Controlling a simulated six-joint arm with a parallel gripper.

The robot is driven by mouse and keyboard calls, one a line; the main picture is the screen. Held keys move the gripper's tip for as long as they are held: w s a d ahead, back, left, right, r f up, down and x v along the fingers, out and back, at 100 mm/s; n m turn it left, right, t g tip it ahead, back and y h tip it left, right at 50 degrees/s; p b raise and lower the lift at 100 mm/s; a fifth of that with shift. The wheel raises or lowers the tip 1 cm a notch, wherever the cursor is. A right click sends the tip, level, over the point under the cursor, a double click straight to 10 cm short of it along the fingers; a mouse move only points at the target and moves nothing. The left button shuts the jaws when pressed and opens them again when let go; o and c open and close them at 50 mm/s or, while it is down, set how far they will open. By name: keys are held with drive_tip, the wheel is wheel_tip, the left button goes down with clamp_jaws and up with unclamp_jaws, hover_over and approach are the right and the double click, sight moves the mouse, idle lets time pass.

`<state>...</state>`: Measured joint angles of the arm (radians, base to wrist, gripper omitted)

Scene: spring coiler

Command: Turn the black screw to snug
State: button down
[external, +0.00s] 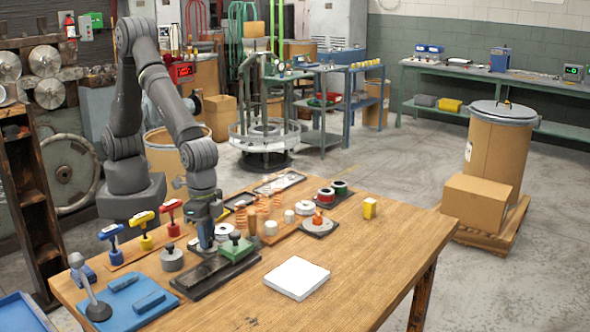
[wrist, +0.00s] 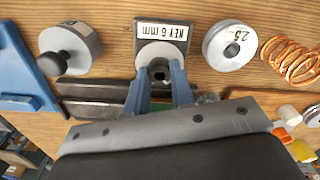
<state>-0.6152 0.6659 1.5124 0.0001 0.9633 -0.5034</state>
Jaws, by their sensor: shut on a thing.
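My gripper (external: 205,243) points down over the long black base plate (external: 218,273) on the wooden table. In the wrist view its two blue fingers (wrist: 160,90) are close together, shut on a small dark piece (wrist: 160,74) in front of a pale grey disc (wrist: 155,51). The fingers hide most of this piece, and I cannot tell if it is the black screw. A label (wrist: 163,36) reading "KEY 6 mm" lies beside the disc. A green block (external: 237,251) with a black knob sits on the plate just right of my gripper.
Blue (external: 112,235), yellow (external: 145,222) and red (external: 173,210) T-handled tools stand to the left. A grey weight with a black knob (external: 172,260) is close by. A disc marked 2.5 (wrist: 230,43) and copper springs (wrist: 290,58) lie to the right. The table's front right is mostly clear around a white block (external: 297,277).

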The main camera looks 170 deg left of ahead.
drive_tip(key=m, duration=0.3)
drive_tip(key=shift+m, duration=0.4)
drive_tip(key=m, duration=0.4)
drive_tip(key=shift+m, duration=0.3)
drive_tip(key=m, duration=0.3)
drive_tip(key=shift+m, duration=2.2)
drive_tip(key=c, duration=1.2)
unclamp_jaws()
drive_tip(key=shift+c, duration=0.2)
wheel_tip(320, 180, up, 18)
drive_tip(key=shift+f, duration=0.25)
